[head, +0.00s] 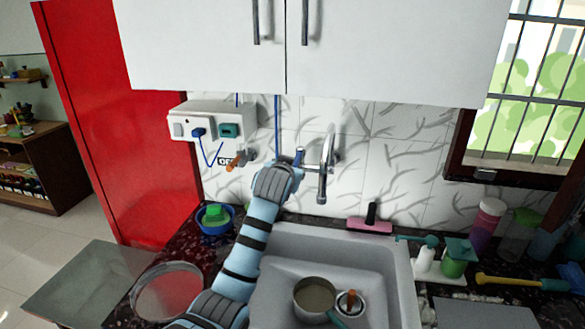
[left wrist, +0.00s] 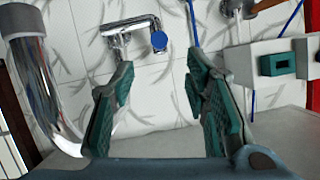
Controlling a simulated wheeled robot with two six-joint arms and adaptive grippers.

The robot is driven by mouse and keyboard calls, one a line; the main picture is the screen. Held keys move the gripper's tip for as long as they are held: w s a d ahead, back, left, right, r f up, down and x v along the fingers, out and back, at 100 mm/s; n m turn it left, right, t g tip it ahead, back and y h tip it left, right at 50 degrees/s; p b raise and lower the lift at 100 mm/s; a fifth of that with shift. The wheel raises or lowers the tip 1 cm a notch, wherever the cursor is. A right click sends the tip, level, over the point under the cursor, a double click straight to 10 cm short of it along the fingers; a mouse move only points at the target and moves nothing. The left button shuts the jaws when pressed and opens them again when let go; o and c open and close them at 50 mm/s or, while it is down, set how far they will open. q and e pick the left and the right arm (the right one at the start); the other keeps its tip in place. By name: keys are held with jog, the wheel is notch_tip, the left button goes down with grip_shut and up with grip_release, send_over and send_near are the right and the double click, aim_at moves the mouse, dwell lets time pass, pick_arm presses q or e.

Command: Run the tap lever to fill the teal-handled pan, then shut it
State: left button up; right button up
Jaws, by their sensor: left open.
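The chrome tap (head: 327,165) is on the tiled wall above the sink; its curved spout (left wrist: 45,90) fills the left of the left wrist view. A chrome fitting with a blue end (left wrist: 158,40), apparently the tap lever, lies beyond my fingertips, apart from them. My left gripper (left wrist: 162,78) is open and empty below it. In the head view my left gripper (head: 297,160) is beside the tap, its fingers mostly hidden by my wrist. The pan (head: 314,294) sits in the sink, its teal handle (head: 337,319) toward the front. No water stream shows.
The sink (head: 285,240) also holds a small metal cup (head: 350,303). A pink squeegee (head: 370,222) is at its back rim. Left are a blue bowl (head: 215,225), an orange-handled valve (head: 236,162) and a socket box (head: 205,122). Bottles (head: 487,220) stand right; cabinets (head: 300,60) hang above.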

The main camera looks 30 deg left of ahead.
pick_arm(q)
send_near(297, 159)
notch_tip(297, 159, down, 2)
jog(key=b+x, duration=0.2)
jog(key=x, duration=0.1)
jog(key=b+x, duration=0.2)
jog(key=b, duration=0.1)
jog(key=shift+w+a+f, duration=0.15)
jog(key=shift+a+f, duration=0.2)
jog(key=shift+w+b, duration=0.2)
jog(key=shift+b, duration=0.3)
jog(key=shift+r, duration=0.1)
jog(key=shift+a+r, duration=0.1)
grip_shut()
